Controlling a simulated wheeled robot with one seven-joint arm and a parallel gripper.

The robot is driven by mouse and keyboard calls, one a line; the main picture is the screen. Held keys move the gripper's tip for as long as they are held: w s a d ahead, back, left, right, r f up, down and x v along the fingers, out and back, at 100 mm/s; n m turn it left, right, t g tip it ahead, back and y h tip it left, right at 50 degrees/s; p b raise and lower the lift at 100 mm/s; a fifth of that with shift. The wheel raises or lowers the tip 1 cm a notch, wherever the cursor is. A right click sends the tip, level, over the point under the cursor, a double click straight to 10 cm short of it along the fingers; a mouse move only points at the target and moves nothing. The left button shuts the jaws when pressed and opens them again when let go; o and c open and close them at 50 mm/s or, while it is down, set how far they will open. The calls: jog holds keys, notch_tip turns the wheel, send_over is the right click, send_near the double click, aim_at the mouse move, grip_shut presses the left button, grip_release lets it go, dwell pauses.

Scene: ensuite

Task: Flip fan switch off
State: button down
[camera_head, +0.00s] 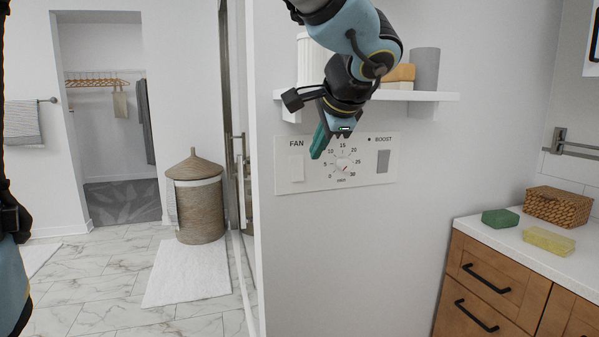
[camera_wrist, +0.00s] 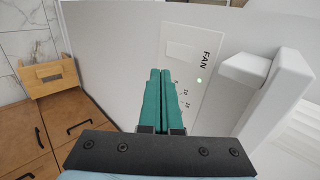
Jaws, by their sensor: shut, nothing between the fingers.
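The white control panel (camera_head: 336,184) is on the wall below a shelf. Its FAN switch (camera_head: 297,168) is a pale rectangle under the FAN label at the left, also in the wrist view (camera_wrist: 180,50). I cannot tell which way it is tipped. The fingertips (camera_wrist: 160,72) also show in the wrist view. Contact with the panel cannot be told.
A white shelf (camera_head: 430,97) with containers is just above the panel, close to my arm. The BOOST switch (camera_head: 383,161) is at the panel's right. A wooden cabinet (camera_head: 490,270) stands at the lower right. The wall below the panel is clear.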

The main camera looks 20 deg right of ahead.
dwell(0.3)
jog(key=p, duration=0.2)
send_near(296, 176)
notch_tip(296, 176, down, 4)
jog(key=w, duration=0.1)
jog(key=w+p, duration=0.1)
jog(key=w, duration=0.1)
jog(key=w+p, duration=0.1)
jog(key=shift+w+d+f, duration=0.15)
jog(key=shift+d+f, duration=0.1)
jog(key=f+b, duration=0.1)
jog(key=b, duration=0.2)
jog(key=shift+w, duration=0.15)
jog(key=shift+r+p, duration=0.3)
jog(key=shift+r, duration=0.25)
